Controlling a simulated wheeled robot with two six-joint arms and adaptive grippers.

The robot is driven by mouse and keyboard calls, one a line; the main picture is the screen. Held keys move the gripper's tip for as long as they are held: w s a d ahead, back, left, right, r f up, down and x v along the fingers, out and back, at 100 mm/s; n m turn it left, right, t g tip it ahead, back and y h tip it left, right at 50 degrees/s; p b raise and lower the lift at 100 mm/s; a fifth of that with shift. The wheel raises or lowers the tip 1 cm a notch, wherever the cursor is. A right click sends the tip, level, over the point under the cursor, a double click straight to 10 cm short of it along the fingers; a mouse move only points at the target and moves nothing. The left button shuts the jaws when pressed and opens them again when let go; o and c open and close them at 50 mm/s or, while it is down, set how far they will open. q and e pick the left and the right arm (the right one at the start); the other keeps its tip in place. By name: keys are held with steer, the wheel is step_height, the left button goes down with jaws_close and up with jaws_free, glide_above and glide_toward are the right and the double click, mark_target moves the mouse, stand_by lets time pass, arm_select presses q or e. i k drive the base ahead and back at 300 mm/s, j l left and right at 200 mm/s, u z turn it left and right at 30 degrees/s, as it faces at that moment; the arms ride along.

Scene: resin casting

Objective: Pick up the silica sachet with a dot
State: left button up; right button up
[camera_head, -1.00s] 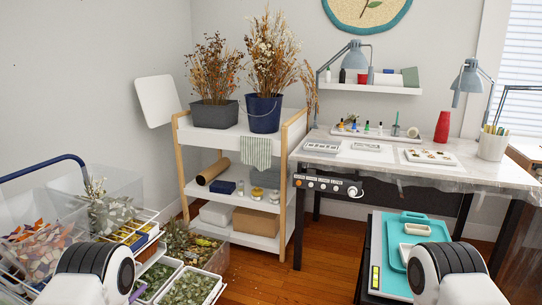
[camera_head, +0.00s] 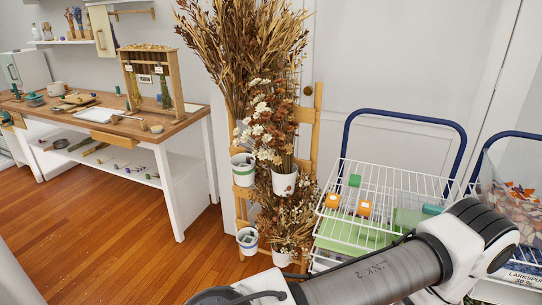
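I cannot make out a silica sachet in this view. One of my arms crosses the lower right, but neither of my grippers shows. The white wire cart (camera_head: 350,231) holds small orange boxes (camera_head: 364,208) and green items (camera_head: 408,219), too small to identify. My arm hides part of the cart's right side.
A wooden-topped workbench (camera_head: 184,121) with a small wooden frame stands at the left. A wooden stand (camera_head: 316,130) holds dried flowers in white pots (camera_head: 284,184). A clear bin (camera_head: 520,215) of petals is at the right edge. Wood floor (camera_head: 120,235) is free at lower left.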

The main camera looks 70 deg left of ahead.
mark_target(333, 201)
steer(key=u, duration=1.9)
